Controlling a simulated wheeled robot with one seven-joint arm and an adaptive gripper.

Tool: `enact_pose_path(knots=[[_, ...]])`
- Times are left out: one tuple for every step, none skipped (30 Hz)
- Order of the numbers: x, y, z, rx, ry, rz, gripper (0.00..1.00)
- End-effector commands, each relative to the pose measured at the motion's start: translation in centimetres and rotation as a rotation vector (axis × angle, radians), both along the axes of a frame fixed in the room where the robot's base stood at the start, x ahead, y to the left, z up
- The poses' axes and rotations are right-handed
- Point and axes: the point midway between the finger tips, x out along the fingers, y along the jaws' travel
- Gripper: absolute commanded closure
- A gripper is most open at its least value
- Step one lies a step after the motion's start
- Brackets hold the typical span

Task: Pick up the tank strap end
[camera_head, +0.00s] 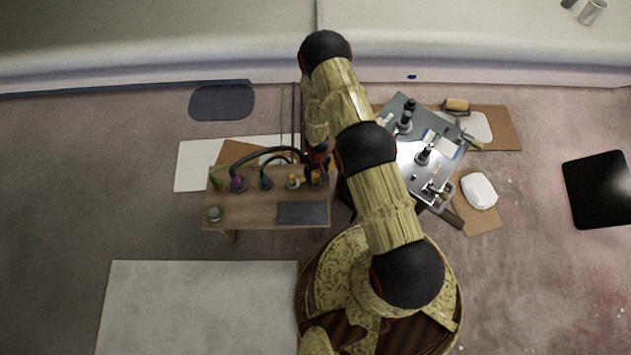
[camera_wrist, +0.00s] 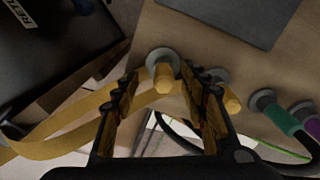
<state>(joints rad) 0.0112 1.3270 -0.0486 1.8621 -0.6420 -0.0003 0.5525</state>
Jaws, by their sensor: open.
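A yellow strap (camera_wrist: 75,137) runs in a loop from the left of the wrist view to a yellow end piece (camera_wrist: 163,77) at a round grey fitting on the wooden bench. This looks like the tank strap end. My gripper (camera_wrist: 161,82) is open, with one finger on each side of this end piece. I cannot tell whether either finger touches it. A second yellow piece (camera_wrist: 232,103) on a grey fitting lies just right of the right finger. In the head view my gripper (camera_head: 318,160) is above the right end of the bench, and my arm partly hides the area.
The wooden bench (camera_head: 255,212) also bears a green-ended hose (camera_wrist: 282,120), a purple-ended hose (camera_wrist: 304,112) and a dark mat (camera_head: 302,213). A black box with a label (camera_wrist: 55,50) is close on the left. A grey table with tools (camera_head: 433,150) stands right of my arm.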

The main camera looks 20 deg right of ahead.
Motion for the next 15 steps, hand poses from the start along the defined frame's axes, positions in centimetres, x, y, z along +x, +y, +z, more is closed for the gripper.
enact_pose_path(knots=[[0.0, 0.1, -0.6, 0.0, 0.001, 0.001, 0.56], [0.0, 0.1, -0.9, 0.0, 0.001, 0.001, 0.56], [0.0, 0.2, -1.4, 0.0, 0.001, 0.001, 0.56], [0.0, 0.3, -1.8, 0.0, 0.001, 0.001, 0.56], [0.0, 0.4, -2.2, 0.0, 0.001, 0.002, 0.56], [0.0, 0.5, -2.7, 0.0, 0.002, 0.002, 0.56], [0.0, 0.6, -3.1, 0.0, 0.002, 0.001, 0.56], [0.0, 0.6, -3.5, 0.0, 0.002, 0.0, 0.56], [0.0, 0.6, -3.9, 0.0, 0.002, 0.001, 0.56], [0.0, 0.5, -4.1, 0.0, 0.001, 0.001, 0.56], [0.0, 0.5, -4.4, 0.0, 0.001, 0.001, 0.56], [0.0, 0.5, -4.6, 0.0, 0.0, 0.001, 0.56], [0.0, 0.5, -4.7, 0.0, 0.0, 0.001, 0.56], [0.0, 0.5, -4.8, 0.0, 0.001, 0.0, 0.56], [0.0, 0.5, -4.9, 0.0, 0.001, 0.0, 0.56]])
